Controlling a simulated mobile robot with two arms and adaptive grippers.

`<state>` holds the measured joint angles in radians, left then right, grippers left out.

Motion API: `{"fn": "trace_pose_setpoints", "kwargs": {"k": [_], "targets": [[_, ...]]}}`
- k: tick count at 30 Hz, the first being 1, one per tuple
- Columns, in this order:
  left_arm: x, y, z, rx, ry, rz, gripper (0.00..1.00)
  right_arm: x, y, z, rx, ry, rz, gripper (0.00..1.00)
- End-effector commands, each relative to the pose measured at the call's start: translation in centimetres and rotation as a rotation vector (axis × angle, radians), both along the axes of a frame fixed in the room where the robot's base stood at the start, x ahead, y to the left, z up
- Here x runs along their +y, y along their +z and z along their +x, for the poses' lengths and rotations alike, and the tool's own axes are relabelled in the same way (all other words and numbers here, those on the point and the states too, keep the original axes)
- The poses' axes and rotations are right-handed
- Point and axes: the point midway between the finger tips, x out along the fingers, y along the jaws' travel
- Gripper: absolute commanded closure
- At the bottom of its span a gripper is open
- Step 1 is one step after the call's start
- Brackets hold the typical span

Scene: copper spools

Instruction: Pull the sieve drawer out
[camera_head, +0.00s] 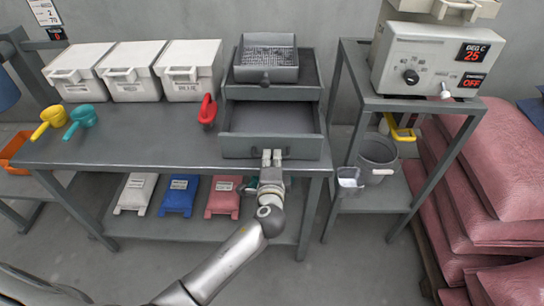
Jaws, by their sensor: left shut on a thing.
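The grey sieve drawer (240,147) is at the front of a dark drawer unit (233,92) on the bench. It stands out from the unit, and its flat, empty inside shows from above. My left gripper (271,158) is at the middle of the drawer's front and is shut on its handle, which the fingers mostly hide. A grey sieve box (266,66) with a perforated top and a dark front knob sits on the top of the unit. My right gripper is not in view.
The grey bench (130,140) also holds white lidded bins (129,72), a yellow scoop (50,121), a teal scoop (81,120) and a red scoop (207,111). Right of it stands a rack (375,102) with a control box (425,60) and a bucket (377,158). Pink sacks (495,150) fill the right side.

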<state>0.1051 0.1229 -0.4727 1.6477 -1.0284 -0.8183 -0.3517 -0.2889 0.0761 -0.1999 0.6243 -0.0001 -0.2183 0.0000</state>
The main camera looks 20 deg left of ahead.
Motion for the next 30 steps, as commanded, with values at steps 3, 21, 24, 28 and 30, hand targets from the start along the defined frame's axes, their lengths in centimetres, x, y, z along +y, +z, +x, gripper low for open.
{"fn": "trace_pose_setpoints", "kwargs": {"k": [3,21,24,28,30], "targets": [[0.0,-0.1,0.0,0.002,0.001,0.0,0.87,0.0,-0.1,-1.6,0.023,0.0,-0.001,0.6],[-0.3,0.0,-0.9,0.002,-0.001,-0.002,0.66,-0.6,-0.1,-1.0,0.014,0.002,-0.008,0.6],[-0.8,0.3,-2.5,0.003,-0.001,-0.004,0.66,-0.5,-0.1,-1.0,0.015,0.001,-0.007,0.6],[-1.6,0.8,-5.2,0.004,-0.002,-0.004,0.66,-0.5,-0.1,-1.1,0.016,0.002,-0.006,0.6],[-1.9,1.2,-6.6,0.004,0.0,-0.004,0.66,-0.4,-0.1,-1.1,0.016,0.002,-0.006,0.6]]}}
